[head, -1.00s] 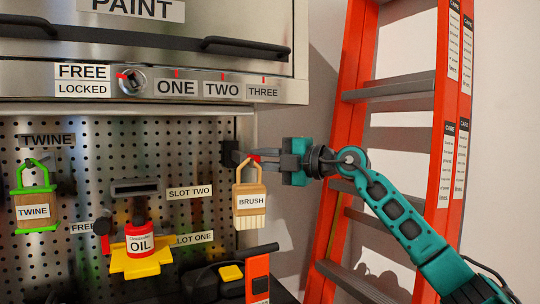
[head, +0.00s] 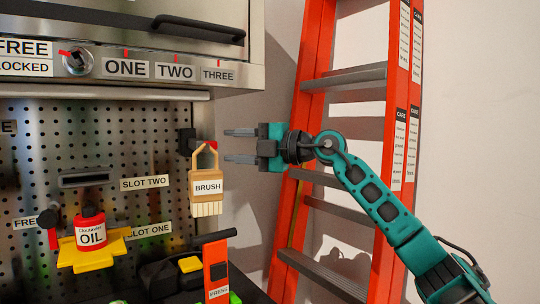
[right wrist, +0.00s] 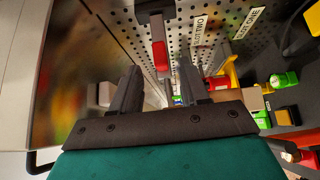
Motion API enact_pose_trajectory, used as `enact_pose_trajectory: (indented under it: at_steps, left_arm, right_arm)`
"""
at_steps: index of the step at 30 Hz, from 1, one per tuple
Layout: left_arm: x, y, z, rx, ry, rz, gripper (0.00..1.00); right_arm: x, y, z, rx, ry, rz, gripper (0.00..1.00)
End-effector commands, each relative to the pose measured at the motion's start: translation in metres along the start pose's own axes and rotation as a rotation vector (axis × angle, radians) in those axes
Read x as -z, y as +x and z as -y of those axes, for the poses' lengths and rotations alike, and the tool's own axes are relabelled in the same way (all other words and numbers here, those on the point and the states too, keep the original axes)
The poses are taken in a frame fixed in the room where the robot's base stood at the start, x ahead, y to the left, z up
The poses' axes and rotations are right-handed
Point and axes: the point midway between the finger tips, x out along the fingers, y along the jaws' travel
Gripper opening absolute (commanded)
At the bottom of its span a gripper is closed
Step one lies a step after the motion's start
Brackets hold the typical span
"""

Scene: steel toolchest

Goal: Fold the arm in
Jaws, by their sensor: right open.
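My right gripper (head: 240,145) is open and empty in the head view. Its fingers point left, toward the brush (head: 207,187), with a gap between fingertips and brush. The brush hangs upright by its handle from a dark hook (head: 186,141) with a red tip at the pegboard's right edge. My right arm (head: 380,205) reaches in from the lower right, in front of the ladder. In the right wrist view the two dark fingers (right wrist: 163,92) stand apart with nothing gripped between them. My left gripper is not in view.
An orange ladder (head: 302,150) leans at the right, behind my arm. The steel cabinet (head: 225,76) is at upper left, over the pegboard (head: 120,135). A red oil can (head: 91,232) sits on a yellow holder (head: 85,257). A red-orange PRESS panel (head: 216,268) stands below the brush.

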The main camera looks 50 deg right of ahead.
Motion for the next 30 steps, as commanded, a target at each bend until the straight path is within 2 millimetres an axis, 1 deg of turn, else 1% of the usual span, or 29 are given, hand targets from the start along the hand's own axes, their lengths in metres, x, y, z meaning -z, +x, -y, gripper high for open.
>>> enact_pose_trajectory:
  at_steps: [1, 5, 12, 18, 22, 30]
  left_arm:
    - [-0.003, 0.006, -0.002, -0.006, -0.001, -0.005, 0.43]
    - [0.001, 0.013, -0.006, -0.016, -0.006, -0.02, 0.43]
    - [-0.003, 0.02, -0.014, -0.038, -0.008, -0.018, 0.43]
    - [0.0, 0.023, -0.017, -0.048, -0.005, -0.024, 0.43]
    - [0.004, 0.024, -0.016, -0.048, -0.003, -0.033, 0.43]
    - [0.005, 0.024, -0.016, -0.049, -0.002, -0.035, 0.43]
  right_arm:
    - [0.0, -0.008, 0.007, 0.004, -0.002, 0.001, 0.45]
    - [0.001, -0.027, 0.006, 0.002, -0.002, 0.0, 0.45]
    - [0.001, -0.06, 0.004, 0.0, 0.0, -0.002, 0.45]
    - [0.001, -0.081, 0.002, -0.001, -0.001, -0.002, 0.45]
    - [0.001, -0.088, 0.001, 0.0, -0.001, -0.002, 0.45]
    - [0.001, -0.089, 0.0, 0.001, -0.001, -0.002, 0.45]
